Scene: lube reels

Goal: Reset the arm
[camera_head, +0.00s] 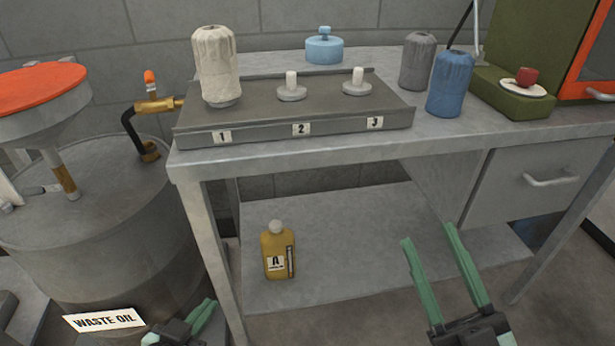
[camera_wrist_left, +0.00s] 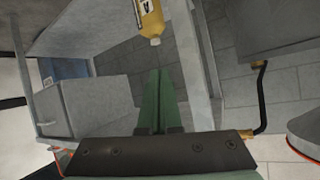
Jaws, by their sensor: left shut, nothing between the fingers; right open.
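My left gripper (camera_head: 190,325) is low at the bottom of the head view, in front of the drum and left of the bench's front leg. Its green fingers are together with nothing between them, as the left wrist view (camera_wrist_left: 165,100) also shows. My right gripper (camera_head: 447,272) is at the lower right of the head view, in front of the bench. Its two green fingers are spread apart and empty.
The bench (camera_head: 290,152) bears a rack (camera_head: 270,105) with a white reel (camera_head: 216,65) at post 1; posts 2 and 3 are bare. Grey (camera_head: 417,60) and blue (camera_head: 450,85) reels stand right. A yellow bottle (camera_head: 277,255) stands on the lower shelf. A waste oil drum (camera_head: 90,220) is left.

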